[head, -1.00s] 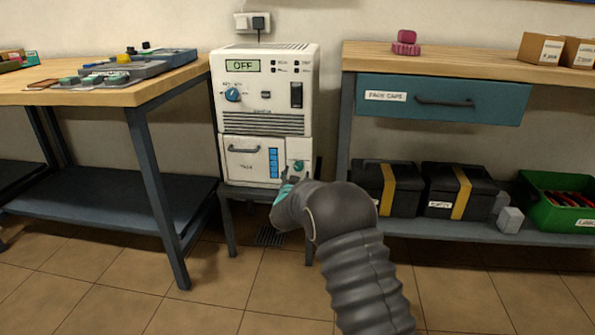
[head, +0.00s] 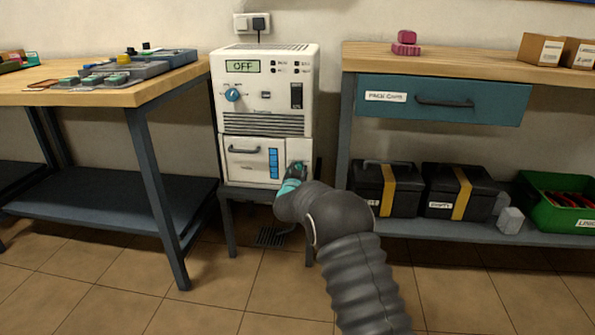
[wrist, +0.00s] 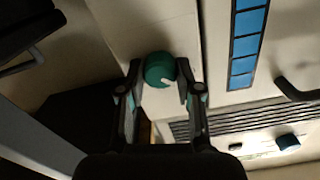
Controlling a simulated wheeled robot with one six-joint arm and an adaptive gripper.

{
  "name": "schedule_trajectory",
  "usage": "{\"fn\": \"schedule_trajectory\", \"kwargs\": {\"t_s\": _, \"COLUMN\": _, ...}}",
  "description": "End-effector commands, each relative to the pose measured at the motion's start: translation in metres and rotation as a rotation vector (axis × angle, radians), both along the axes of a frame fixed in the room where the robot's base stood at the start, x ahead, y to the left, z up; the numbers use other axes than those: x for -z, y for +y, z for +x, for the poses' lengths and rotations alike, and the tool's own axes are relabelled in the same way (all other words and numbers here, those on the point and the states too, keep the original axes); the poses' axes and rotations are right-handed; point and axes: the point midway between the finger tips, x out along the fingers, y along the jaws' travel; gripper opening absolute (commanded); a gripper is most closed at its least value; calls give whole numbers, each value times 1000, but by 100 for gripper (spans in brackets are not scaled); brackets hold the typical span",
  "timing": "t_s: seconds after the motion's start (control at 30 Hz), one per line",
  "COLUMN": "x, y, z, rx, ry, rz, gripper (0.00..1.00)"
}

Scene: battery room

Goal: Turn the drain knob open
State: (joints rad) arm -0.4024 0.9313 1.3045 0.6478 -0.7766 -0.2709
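The drain knob (wrist: 160,68) is a round teal knob with a white mark, on the pale lower right panel of a white cabinet unit (head: 262,92). In the wrist view the mark points to the lower right. My gripper (wrist: 160,72) is open, with one finger on each side of the knob and narrow gaps that seem to remain. In the head view my gripper (head: 296,172) is at the lower right panel and mostly hides the knob. The unit's display (head: 243,67) reads OFF.
A blue dial (head: 232,95) and a black switch sit higher on the unit. A drawer front with a blue level strip (head: 273,163) is left of the knob. Workbenches stand on both sides. Black boxes (head: 386,188) are on the right shelf. A floor drain (head: 272,236) lies below.

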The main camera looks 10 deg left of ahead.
Motion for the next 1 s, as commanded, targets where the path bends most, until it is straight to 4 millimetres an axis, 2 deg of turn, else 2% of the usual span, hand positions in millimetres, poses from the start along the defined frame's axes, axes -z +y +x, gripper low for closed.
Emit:
{"fn": "schedule_trajectory", "kwargs": {"t_s": 0.27, "x": 0, "y": 0, "z": 0, "rx": 0, "ry": -1, "rz": 27, "gripper": 0}}
{"fn": "schedule_trajectory", "kwargs": {"t_s": 0.47, "x": 0, "y": 0, "z": 0, "rx": 0, "ry": -4, "rz": 118, "gripper": 0}}
{"fn": "schedule_trajectory", "kwargs": {"t_s": 1.0, "x": 0, "y": -1, "z": 0, "rx": 0, "ry": -22, "rz": 603, "gripper": 0}}
